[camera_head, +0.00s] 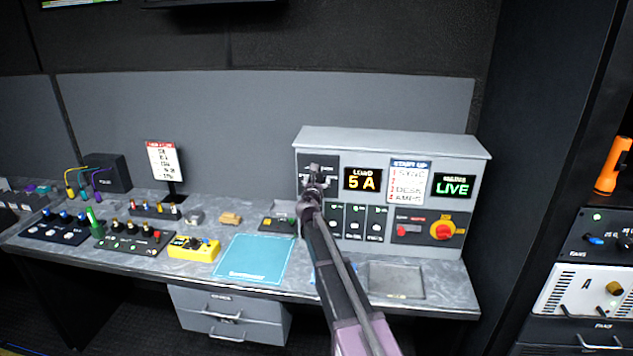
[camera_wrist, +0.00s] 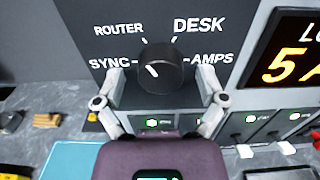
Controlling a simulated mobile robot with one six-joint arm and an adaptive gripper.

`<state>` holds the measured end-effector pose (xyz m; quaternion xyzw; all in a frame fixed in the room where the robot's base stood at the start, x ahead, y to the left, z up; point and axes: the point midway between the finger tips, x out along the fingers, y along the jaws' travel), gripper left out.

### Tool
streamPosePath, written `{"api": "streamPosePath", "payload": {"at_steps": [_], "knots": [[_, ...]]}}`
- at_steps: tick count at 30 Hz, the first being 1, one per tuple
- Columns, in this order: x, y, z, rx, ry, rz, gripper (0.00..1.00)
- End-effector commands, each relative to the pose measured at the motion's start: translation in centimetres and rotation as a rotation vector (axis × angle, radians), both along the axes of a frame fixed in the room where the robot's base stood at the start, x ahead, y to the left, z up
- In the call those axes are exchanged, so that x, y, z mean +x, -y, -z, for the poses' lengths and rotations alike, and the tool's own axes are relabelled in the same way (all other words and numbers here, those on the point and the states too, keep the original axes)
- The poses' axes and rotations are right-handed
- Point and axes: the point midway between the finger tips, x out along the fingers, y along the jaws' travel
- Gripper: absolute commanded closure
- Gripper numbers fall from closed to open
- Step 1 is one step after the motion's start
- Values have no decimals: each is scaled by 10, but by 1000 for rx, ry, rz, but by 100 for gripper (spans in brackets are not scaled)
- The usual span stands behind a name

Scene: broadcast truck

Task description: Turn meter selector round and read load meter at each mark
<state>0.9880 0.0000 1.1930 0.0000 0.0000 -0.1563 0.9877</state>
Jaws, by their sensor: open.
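The meter selector is a black knob (camera_wrist: 160,68) on a dark panel lettered SYNC, ROUTER, DESK and AMPS. A short white line on its face lies left of centre, towards the SYNC side; its exact mark is hard to tell. My gripper (camera_wrist: 162,92) is open, one finger on each side of the knob; whether they touch it I cannot tell. In the head view my gripper (camera_head: 316,178) hides most of the knob. The load meter (camera_head: 362,180) reads 5 A in amber; part of it shows in the wrist view (camera_wrist: 290,50).
The grey console (camera_head: 390,140) carries a start-up card (camera_head: 409,183), a green LIVE display (camera_head: 453,187) and a red-and-yellow rotary switch (camera_head: 443,231). Rocker switches (camera_head: 355,222) sit below the meter. A teal mat (camera_head: 253,259) and a shallow tray (camera_head: 396,280) lie on the desk.

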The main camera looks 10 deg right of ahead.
Motion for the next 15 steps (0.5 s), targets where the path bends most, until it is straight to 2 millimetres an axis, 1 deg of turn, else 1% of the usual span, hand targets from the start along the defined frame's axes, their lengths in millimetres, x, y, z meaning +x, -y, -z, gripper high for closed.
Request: {"api": "streamPosePath", "payload": {"at_steps": [10, 11, 12, 14, 15], "knots": [[2, 1, 0, 0, 0, 0, 10], [2, 1, 0, 0, 0, 0, 16], [2, 1, 0, 0, 0, 0, 28], [2, 1, 0, 0, 0, 0, 45], [2, 1, 0, 0, 0, 0, 57]]}}
